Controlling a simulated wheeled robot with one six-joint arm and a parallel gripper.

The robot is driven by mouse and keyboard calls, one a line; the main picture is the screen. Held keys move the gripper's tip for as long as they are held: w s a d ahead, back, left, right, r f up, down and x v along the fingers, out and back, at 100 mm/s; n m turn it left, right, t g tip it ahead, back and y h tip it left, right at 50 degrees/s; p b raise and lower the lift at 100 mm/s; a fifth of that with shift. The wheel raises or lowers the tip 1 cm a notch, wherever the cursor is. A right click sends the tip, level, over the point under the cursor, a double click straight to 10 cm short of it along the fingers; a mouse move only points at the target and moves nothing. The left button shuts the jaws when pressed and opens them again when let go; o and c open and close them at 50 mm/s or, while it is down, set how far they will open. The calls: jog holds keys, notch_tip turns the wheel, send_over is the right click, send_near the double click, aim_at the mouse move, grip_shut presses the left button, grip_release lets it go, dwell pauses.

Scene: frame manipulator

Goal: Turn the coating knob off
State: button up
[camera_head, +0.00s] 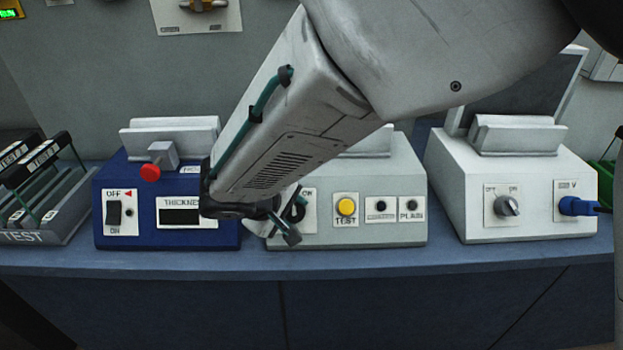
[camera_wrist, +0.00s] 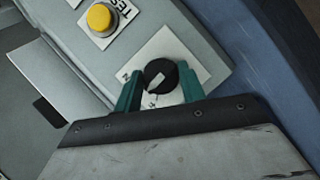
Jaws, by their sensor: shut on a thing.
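A black round knob (camera_wrist: 160,75) with a pale pointer mark sits on a white label plate (camera_wrist: 197,62) of the middle light-grey box (camera_head: 380,165). In the wrist view, my gripper (camera_wrist: 159,84) has its teal fingers on either side of this knob and is shut on it. In the head view, my gripper (camera_head: 290,222) is at the left part of this box's front, and my arm hides most of the knob and its label. The label lettering is mostly covered, so I cannot read the setting.
The middle box also has a yellow TEST button (camera_head: 346,207). A blue box (camera_head: 125,235) with a switch and red knob (camera_head: 150,172) stands left. A right grey box (camera_head: 470,185) has a grey OFF/ON knob (camera_head: 506,206) and blue plug (camera_head: 577,206). The bench front edge (camera_head: 400,262) is clear.

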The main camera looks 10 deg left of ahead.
jog(key=n+t, duration=0.1)
jog(key=n, duration=0.1)
jog(key=n+t+h, duration=0.1)
jog(key=n, duration=0.2)
jog(key=shift+s+a+f+t, duration=0.1)
jog(key=shift+f+t, duration=0.05)
jog(key=shift+t, duration=0.15)
jog(key=shift+n, duration=0.4)
jog(key=o, duration=1)
jog(key=v, duration=0.7)
jog(key=shift+s+a, duration=0.15)
jog(key=shift+s, duration=0.25)
